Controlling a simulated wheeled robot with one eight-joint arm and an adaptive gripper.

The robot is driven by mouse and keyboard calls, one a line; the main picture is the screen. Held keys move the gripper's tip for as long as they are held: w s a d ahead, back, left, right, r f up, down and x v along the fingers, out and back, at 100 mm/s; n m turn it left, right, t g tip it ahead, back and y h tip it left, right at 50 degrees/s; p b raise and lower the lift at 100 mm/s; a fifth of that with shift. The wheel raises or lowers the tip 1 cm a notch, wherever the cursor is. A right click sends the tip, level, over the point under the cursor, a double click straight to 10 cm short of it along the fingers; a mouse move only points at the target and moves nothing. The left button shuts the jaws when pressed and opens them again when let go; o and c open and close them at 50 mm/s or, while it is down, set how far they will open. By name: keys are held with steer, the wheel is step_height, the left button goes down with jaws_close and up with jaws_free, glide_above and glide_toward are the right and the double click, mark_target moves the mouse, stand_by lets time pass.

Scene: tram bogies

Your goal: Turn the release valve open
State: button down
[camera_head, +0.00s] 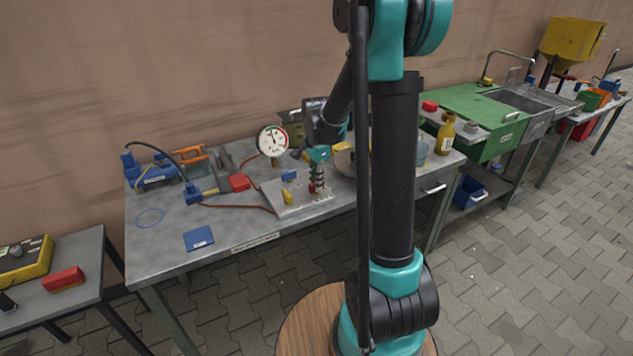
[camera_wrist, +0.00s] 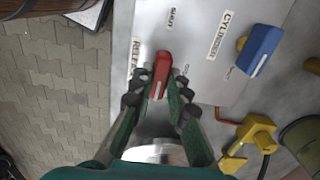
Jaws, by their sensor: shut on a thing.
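The release valve's red handle (camera_wrist: 160,72) shows in the wrist view beside a label that begins "RELE". It points up the picture, tilted slightly right. A "SHUT" label (camera_wrist: 171,18) lies beyond its tip; a small label to its right is too small to read. My gripper (camera_wrist: 158,92) is shut on the red handle, a finger on each side. The valve body under the handle is hidden. In the head view my gripper (camera_head: 317,182) is low over the light panel (camera_head: 300,207) on the grey bench, and only a bit of red shows by the fingers.
A blue handle (camera_wrist: 261,50) sits by the "CYLINDER" label, right of the red one. A yellow valve (camera_wrist: 248,142) is lower right. In the head view a dial gauge (camera_head: 272,141) stands behind the panel, and a red hose (camera_head: 235,207) lies left of it.

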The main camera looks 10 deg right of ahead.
steer(key=shift+n, duration=0.3)
steer(key=n, duration=0.3)
steer(key=shift+n, duration=0.3)
steer(key=n, duration=0.4)
steer(key=shift+n, duration=0.3)
steer(key=n, duration=0.4)
steer(key=shift+n, duration=2.5)
steer(key=c, duration=1.5)
jaws_free()
steer(key=shift+r, duration=0.1)
